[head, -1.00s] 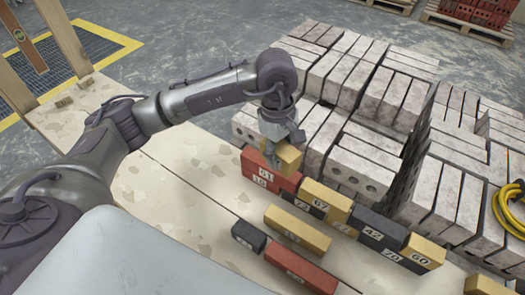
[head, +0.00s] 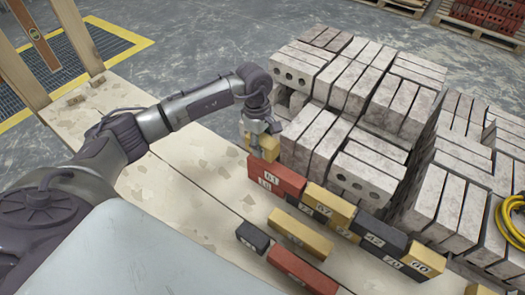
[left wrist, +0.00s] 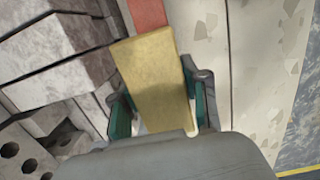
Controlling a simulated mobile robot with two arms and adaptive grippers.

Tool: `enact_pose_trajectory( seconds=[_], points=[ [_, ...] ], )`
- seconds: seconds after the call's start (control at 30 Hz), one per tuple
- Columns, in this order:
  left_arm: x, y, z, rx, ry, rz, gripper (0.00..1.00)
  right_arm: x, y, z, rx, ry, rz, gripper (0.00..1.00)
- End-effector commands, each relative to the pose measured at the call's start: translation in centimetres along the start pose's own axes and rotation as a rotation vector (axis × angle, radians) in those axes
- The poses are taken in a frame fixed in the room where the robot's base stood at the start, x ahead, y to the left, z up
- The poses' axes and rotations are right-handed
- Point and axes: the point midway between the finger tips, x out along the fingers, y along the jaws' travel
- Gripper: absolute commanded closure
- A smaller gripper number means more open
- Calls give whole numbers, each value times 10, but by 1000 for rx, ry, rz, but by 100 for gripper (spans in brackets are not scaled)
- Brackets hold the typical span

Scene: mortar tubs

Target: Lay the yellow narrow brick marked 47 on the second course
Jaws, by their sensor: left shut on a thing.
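My left gripper (head: 260,140) is shut on a yellow brick (head: 265,147), just past the upper-left end of the brick row. In the left wrist view this brick (left wrist: 155,78) lies between the green finger pads, its far end close to a red brick (left wrist: 147,14). No number shows on it, and I cannot tell whether it touches anything below. The row's left end is red (head: 275,177), with marks that look like 61 and 16. Yellow 67 (head: 328,204), black 42 (head: 378,234) and yellow 60 (head: 423,258) follow, with other bricks beneath. My right gripper is not in view.
A black brick (head: 252,237), a yellow brick (head: 300,233) and a red brick (head: 303,271) lie in front of the row. Grey block stacks (head: 352,80) stand close behind it. The pale board (head: 165,180) is clear to the left.

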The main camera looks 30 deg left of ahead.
Motion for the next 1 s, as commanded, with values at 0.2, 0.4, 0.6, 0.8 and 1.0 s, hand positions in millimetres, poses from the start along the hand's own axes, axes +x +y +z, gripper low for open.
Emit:
enact_pose_trajectory(
  seconds=[0.2,0.4,0.6,0.8,1.0],
  points=[
    [26,-1,-2,-1,-2,-4,100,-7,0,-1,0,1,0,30],
    [38,0,-4,0,0,1,100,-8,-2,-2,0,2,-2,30],
    [40,0,-4,1,0,1,100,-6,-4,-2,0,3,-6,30],
    [42,0,-4,0,0,-1,35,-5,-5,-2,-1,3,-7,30],
    [41,0,-4,0,0,-1,30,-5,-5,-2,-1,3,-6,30]
  ],
)
